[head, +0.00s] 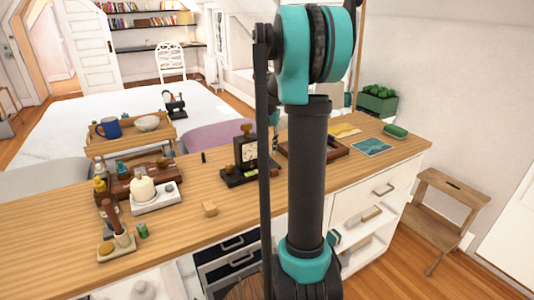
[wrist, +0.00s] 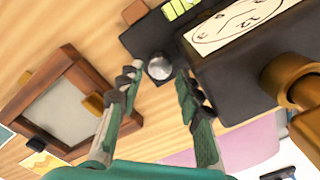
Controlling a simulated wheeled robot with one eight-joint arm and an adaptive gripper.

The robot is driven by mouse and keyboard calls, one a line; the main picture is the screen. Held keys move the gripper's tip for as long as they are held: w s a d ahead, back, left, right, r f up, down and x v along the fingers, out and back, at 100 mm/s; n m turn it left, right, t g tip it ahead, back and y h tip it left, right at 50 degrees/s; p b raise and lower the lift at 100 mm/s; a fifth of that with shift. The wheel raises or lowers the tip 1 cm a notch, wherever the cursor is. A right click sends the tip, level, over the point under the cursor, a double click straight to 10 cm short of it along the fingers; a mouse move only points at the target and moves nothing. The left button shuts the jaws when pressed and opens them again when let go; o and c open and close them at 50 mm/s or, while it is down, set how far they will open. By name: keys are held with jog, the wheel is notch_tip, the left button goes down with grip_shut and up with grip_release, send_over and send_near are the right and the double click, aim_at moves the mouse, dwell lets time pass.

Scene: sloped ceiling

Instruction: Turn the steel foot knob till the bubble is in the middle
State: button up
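The steel foot knob (wrist: 158,66) is a round silver ball at the corner of a black base (wrist: 147,38) in the wrist view. My gripper (wrist: 157,78) is open, with one finger on each side of the knob. A gap shows at the left finger; whether the right finger touches the knob I cannot tell. A yellow-green vial (wrist: 176,8) with dark marks lies at the top edge, and its bubble cannot be made out. In the head view the black instrument (head: 246,153) with a pale face stands on the counter, partly hidden by my arm, which also hides the knob.
A wood-framed tray (wrist: 62,98) lies left of my fingers in the wrist view. A brass part (wrist: 298,82) stands at the right.

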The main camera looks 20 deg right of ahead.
aim_at(267, 158)
jog(key=shift+f, duration=1.35)
jog(key=shift+c, duration=0.3)
grip_shut()
jog(key=shift+n, duration=1.7)
jog(key=shift+o, duration=0.3)
grip_release()
